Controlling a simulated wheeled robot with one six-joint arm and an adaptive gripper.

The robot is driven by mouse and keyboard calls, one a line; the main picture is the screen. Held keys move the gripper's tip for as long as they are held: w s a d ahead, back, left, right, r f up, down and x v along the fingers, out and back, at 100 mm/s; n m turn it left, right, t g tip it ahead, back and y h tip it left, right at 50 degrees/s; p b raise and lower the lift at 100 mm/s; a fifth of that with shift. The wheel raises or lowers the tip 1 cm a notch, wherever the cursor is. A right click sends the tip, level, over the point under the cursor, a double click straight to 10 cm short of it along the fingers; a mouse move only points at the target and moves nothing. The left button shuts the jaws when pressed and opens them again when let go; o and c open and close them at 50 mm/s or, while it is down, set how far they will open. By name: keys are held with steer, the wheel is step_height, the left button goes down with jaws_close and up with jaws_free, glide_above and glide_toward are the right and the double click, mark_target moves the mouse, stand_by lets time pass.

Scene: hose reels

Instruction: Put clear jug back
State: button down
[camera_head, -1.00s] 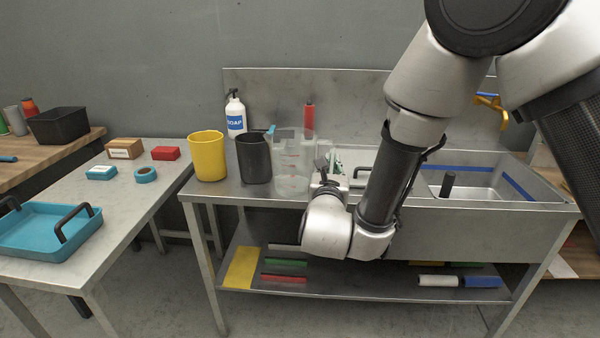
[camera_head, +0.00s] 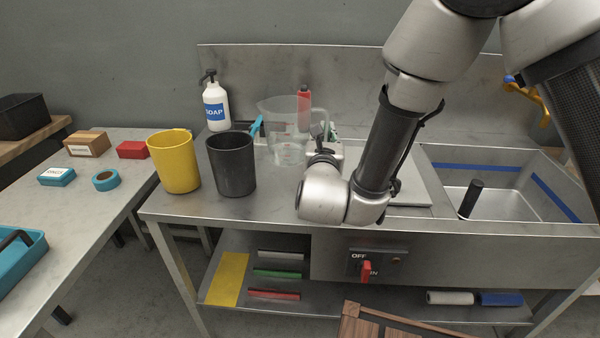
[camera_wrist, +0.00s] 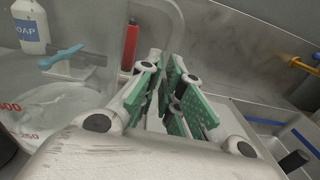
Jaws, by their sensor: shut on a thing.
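The clear jug (camera_head: 283,140) is upright at the back of the steel counter (camera_head: 265,220), behind and right of the black cup (camera_head: 232,165). Its handle is on its right side. My gripper (camera_head: 325,138) is at that handle, partly hidden by my wrist. In the wrist view, the jug (camera_wrist: 55,105) with red markings fills the left, and my green-padded fingers (camera_wrist: 172,88) are closed around the clear handle. I cannot tell whether the jug's base touches the counter.
A yellow cup (camera_head: 174,162) stands left of the black cup. The sink (camera_head: 500,190) is to the right.

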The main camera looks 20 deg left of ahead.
step_height(320, 180, down, 9)
steer(key=shift+f, duration=0.15)
steer(key=shift+f, duration=0.1)
stand_by(0.3)
steer(key=c, duration=1.6)
jaws_free()
